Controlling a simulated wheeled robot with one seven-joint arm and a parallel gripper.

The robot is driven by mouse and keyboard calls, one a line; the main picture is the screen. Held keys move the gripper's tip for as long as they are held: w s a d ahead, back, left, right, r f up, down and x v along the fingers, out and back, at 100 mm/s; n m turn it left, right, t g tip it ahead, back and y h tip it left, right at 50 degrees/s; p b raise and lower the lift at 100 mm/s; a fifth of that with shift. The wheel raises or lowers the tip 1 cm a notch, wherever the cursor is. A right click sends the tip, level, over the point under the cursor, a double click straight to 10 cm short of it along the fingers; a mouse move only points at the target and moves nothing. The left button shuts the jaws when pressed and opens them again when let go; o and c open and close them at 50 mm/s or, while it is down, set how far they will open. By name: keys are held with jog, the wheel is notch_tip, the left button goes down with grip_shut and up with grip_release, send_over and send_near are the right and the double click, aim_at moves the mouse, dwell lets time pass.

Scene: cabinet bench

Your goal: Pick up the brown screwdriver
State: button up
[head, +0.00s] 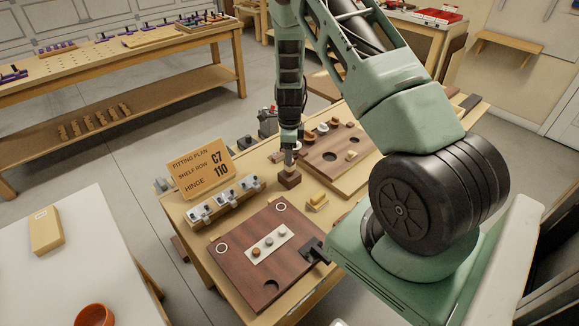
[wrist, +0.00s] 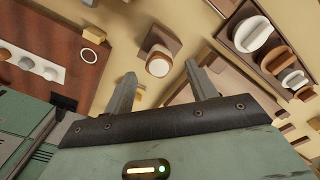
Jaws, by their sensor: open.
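My gripper (wrist: 160,76) is open, with two grey fingers apart. In the head view my gripper (head: 289,158) points down just above a small dark brown block (head: 289,179) on the bench. In the wrist view a round brown piece with a pale top (wrist: 157,66) stands at this block, seen end-on between and just beyond the fingertips. It may be the brown screwdriver's handle end, but its shaft is hidden and I cannot confirm it. Nothing is held.
A brown panel (head: 240,268) with a pale strip lies at the front of the bench. A row of metal catches (head: 226,200) and a lettered sign (head: 203,170) stand at left. A wooden board with round pieces (head: 352,172) lies at right, near a small yellowish block (head: 317,202).

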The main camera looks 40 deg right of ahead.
aim_at(290, 170)
jog(key=shift+s+f+p, duration=0.1)
jog(key=shift+f+p, duration=1.05)
jog(key=shift+f, duration=1.35)
jog(key=c, duration=1)
